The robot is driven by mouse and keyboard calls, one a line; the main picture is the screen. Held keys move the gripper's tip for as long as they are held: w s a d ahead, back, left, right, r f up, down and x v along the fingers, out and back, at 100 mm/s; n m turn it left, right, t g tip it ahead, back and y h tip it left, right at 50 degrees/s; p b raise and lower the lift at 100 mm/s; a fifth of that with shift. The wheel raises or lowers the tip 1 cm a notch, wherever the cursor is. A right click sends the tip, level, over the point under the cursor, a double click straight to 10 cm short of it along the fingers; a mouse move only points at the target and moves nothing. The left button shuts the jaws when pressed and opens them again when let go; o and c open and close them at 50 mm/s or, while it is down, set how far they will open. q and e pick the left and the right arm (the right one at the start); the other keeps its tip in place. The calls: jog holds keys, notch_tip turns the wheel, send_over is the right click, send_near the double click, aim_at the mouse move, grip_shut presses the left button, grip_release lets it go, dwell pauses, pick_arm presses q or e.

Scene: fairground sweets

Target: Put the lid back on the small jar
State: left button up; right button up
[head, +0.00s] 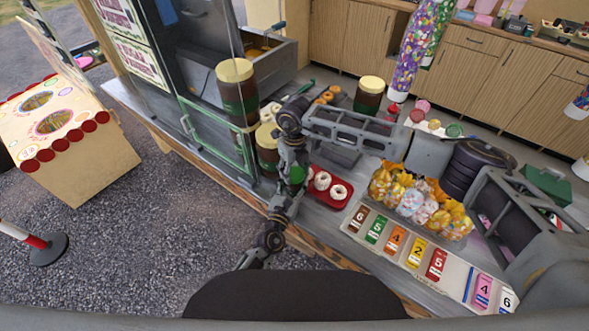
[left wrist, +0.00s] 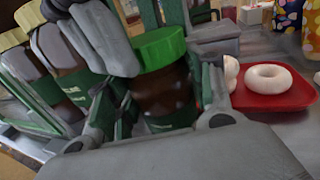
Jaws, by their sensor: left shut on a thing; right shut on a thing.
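The small jar (left wrist: 165,95) has a dark brown body and stands upright between the fingers of my left gripper (left wrist: 160,108), which is shut on it. The green lid (left wrist: 160,48) is over the jar's mouth; I cannot tell whether it is fully seated. My right gripper's grey fingers (left wrist: 105,40) are at the lid, shut on it from above. In the head view, a bit of the green lid (head: 297,174) shows between my left gripper (head: 287,185) and my right gripper (head: 290,150). The rest of the jar is hidden there.
A red tray (head: 328,202) with white ring doughnuts is just right of the jar. Large brown jars with cream lids (head: 236,70) stand behind and left. A bin of wrapped sweets (head: 467,233) and a row of numbered cards (head: 396,240) fill the counter to the right.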

jog(key=shift+f, duration=0.25)
jog(key=shift+f, duration=0.2)
jog(key=shift+c, duration=1.1)
jog(key=shift+s+d+f, duration=0.1)
jog(key=shift+f, duration=0.1)
jog(key=shift+r, duration=0.6)
dwell(0.6)
jog(key=shift+f, duration=0.9)
dwell(0.6)
jog(key=o, duration=0.4)
jog(key=shift+f, duration=0.1)
jog(key=shift+c, duration=0.4)
